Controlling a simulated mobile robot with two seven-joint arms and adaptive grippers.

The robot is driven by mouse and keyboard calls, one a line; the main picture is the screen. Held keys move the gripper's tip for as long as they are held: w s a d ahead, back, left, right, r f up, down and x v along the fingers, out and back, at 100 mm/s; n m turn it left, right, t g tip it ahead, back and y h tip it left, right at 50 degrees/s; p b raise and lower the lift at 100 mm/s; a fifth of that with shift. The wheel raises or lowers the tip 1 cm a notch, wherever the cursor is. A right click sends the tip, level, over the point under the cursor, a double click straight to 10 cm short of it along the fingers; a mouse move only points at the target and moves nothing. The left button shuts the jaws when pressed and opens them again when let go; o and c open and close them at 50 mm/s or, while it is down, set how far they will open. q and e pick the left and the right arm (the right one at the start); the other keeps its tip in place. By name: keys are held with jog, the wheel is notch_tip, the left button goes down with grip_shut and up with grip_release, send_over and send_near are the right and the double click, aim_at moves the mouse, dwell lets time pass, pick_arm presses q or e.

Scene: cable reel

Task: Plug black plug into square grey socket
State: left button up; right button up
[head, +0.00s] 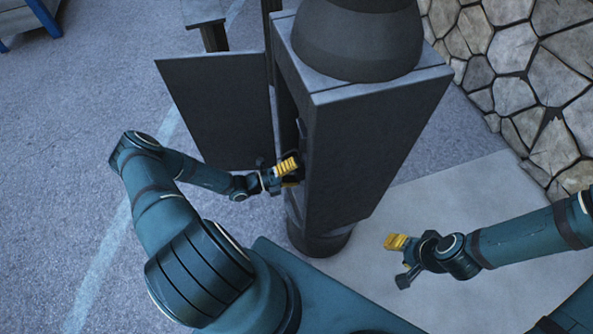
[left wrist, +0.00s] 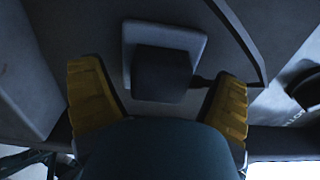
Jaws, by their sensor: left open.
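In the left wrist view a black block-shaped plug (left wrist: 162,75) sits in front of a square grey socket (left wrist: 188,40) with rounded corners. The plug overlaps the socket's plate and looks in contact with it; I cannot tell how deep it sits. My left gripper (head: 288,168) is open at the open side of the dark cabinet in the head view. Its yellow fingers stand on either side of the plug, with a gap on each side. The plug and socket are hidden in the head view. My right gripper (head: 396,243) hangs right of the cabinet, away from it.
The dark cabinet (head: 372,150) stands upright with its door (head: 220,105) swung open to the left. A stone wall (head: 540,70) is behind at right. A pale floor slab (head: 440,195) lies right of the cabinet. A dark cable-like piece (left wrist: 305,88) shows at right in the wrist view.

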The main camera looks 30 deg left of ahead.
pick_arm(q)
jog(key=v, duration=1.2)
jog(key=shift+a, duration=0.1)
